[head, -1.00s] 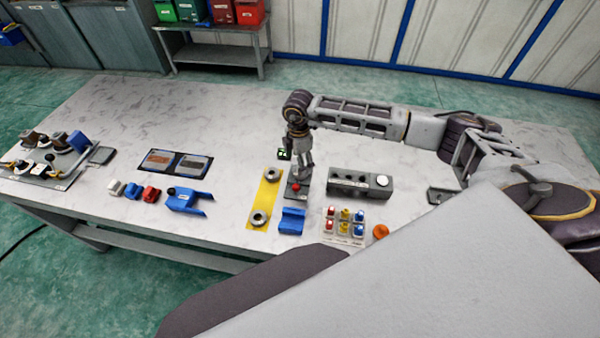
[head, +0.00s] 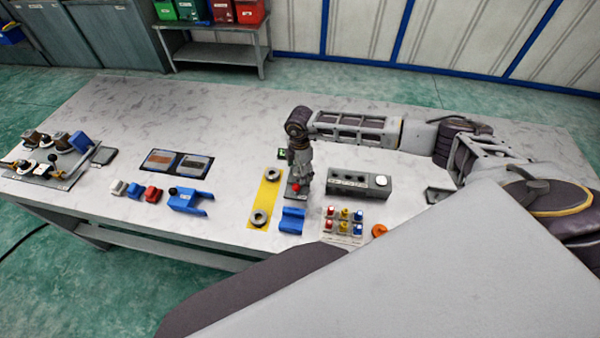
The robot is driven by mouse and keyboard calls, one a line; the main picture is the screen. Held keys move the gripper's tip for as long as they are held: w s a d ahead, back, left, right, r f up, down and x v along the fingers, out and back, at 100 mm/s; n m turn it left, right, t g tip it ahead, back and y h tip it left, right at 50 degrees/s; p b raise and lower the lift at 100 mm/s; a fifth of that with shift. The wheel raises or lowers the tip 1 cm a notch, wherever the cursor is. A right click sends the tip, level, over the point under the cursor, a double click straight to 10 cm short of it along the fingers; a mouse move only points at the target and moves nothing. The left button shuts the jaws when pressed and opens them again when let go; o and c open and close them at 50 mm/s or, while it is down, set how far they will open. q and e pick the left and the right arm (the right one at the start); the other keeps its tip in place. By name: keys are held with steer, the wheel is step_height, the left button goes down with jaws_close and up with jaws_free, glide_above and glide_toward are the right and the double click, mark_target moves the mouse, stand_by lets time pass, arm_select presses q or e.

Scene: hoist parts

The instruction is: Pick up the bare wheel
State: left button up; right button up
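Two grey ring-shaped parts lie on a yellow strip (head: 265,200) on the table: a far ring (head: 273,173) and a near ring (head: 259,219). I cannot tell for sure which part is the bare wheel. My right gripper (head: 298,186) points down just right of the far ring, over a small dark plate with a red knob (head: 295,188). It is apart from the rings in the picture. Its fingers are too small and overlapped to tell whether they are open or touching the knob. My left gripper is not in view.
A blue block (head: 292,221) sits right of the strip, near a grey button box (head: 359,184), a panel of coloured switches (head: 343,223) and an orange disc (head: 379,230). A blue bracket (head: 190,201) lies to the left. The table's far part is clear.

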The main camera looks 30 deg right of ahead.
steer(key=shift+c, duration=0.5)
steer(key=c, duration=1.4)
steer(key=shift+r, duration=0.1)
steer(key=shift+r+b, duration=0.8)
steer(key=shift+r, duration=4.15)
